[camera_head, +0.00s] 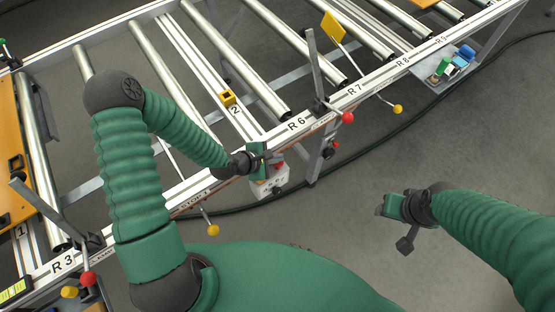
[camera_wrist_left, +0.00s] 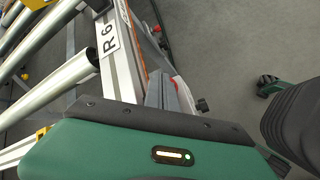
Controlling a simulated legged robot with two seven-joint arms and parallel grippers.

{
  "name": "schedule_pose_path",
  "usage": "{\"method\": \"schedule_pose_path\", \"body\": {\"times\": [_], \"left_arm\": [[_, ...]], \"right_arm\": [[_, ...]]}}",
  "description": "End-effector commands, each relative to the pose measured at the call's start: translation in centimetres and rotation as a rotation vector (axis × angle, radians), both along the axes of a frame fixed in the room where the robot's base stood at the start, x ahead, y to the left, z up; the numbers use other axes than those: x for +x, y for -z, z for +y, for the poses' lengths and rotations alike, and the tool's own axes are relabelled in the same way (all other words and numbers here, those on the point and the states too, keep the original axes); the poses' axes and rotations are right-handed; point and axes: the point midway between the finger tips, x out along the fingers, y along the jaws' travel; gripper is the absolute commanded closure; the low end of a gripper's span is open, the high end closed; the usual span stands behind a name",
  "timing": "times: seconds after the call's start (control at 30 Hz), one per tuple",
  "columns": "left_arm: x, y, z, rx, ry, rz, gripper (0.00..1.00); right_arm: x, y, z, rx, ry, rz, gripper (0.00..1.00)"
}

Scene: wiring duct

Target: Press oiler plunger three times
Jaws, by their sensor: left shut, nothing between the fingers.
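My left gripper (camera_head: 262,161) is at the conveyor's near rail by the R 6 label, just above a small white box (camera_head: 270,184) with a red part on top. Its grey fingers show shut and empty in the left wrist view (camera_wrist_left: 162,92), with something red (camera_wrist_left: 178,84) just beyond them. The gripper hides part of the box, and I cannot tell whether the fingers touch it. No plunger can be clearly made out. My right gripper (camera_head: 391,205) hangs over bare floor to the right, away from the conveyor; its finger opening is unclear.
The roller conveyor's near rail (camera_head: 330,112) runs diagonally across the view. Levers with a red knob (camera_head: 347,118) and yellow knobs (camera_head: 397,109) stick out from it. A side tray (camera_head: 428,72) holds green and blue items. A dark cable (camera_head: 440,96) lies on the floor.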

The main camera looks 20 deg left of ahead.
Motion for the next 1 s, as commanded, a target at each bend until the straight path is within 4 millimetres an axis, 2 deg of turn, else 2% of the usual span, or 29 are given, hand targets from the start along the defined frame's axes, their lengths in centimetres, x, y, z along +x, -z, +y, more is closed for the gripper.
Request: {"method": "schedule_pose_path", "body": {"times": [1.0], "left_arm": [[0.0, 1.3, 0.0, 0.000, -0.001, 0.001, 1.00]], "right_arm": [[0.0, 0.8, 0.0, 0.000, 0.000, 0.000, 0.48]]}}
